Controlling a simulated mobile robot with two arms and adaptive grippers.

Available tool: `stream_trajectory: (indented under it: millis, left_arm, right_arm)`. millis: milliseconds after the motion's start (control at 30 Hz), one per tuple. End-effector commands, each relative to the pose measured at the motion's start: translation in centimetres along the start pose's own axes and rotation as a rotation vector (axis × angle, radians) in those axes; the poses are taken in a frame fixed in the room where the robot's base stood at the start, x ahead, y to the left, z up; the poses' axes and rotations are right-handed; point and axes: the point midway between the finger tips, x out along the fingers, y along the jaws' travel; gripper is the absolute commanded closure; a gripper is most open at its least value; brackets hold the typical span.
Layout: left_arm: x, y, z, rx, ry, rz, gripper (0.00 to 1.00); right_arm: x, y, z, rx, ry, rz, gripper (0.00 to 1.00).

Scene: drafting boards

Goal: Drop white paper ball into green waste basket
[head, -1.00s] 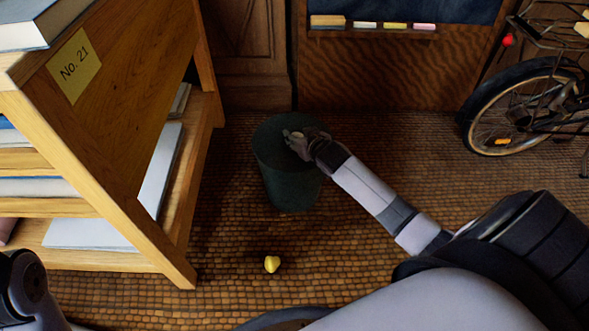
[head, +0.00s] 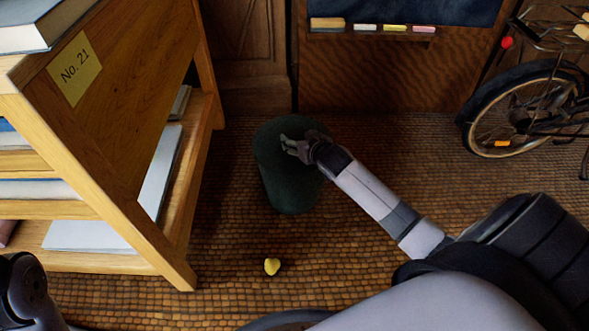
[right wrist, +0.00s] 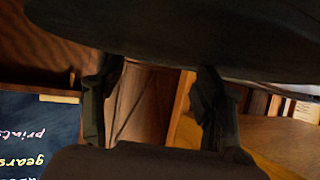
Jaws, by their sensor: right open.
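The green waste basket (head: 290,190) stands upright on the floor in the head view, beside the wooden shelf. My right gripper (head: 287,144) is over the basket's mouth, with its fingers apart and nothing between them. In the right wrist view the two fingers (right wrist: 155,95) are spread with an empty gap, and a large dark surface fills the top. The white paper ball is not visible in either current view; the inside of the basket is too dark to make out.
A crumpled yellow ball (head: 272,266) lies on the woven floor in front of the basket. A wooden shelf (head: 180,225) with books and papers stands at left. A bicycle (head: 520,115) is at right, and a board with a chalk ledge (head: 375,34) is behind.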

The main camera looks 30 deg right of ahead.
Motion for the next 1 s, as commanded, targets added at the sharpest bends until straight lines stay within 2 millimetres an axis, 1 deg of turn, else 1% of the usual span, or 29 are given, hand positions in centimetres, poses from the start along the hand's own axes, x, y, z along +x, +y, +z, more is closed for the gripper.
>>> stream_trajectory:
  millis: [300, 500, 600, 700, 1000]
  left_arm:
    - [0.0, 0.0, 0.0, 0.0, 0.0, 0.0, 0.6]
    - [0.0, 0.0, 0.0, 0.0, 0.0, 0.001, 0.6]
    - [0.0, 0.0, 0.0, 0.0, 0.0, 0.001, 0.6]
    - [0.0, 0.0, 0.0, 0.0, 0.0, 0.001, 0.6]
    - [0.0, 0.0, 0.0, 0.0, 0.0, 0.001, 0.6]
  right_arm:
    - [-6.0, 0.0, 0.1, -0.001, -0.001, 0.0, 0.36]
    - [-9.4, 0.0, 0.1, -0.001, -0.002, 0.0, 0.36]
    - [-10.3, 0.0, 0.1, 0.0, -0.001, 0.0, 0.36]
    - [-10.9, 0.0, 0.0, -0.001, -0.001, 0.0, 0.36]
    - [-11.0, 0.0, 0.0, 0.0, -0.001, 0.001, 0.36]
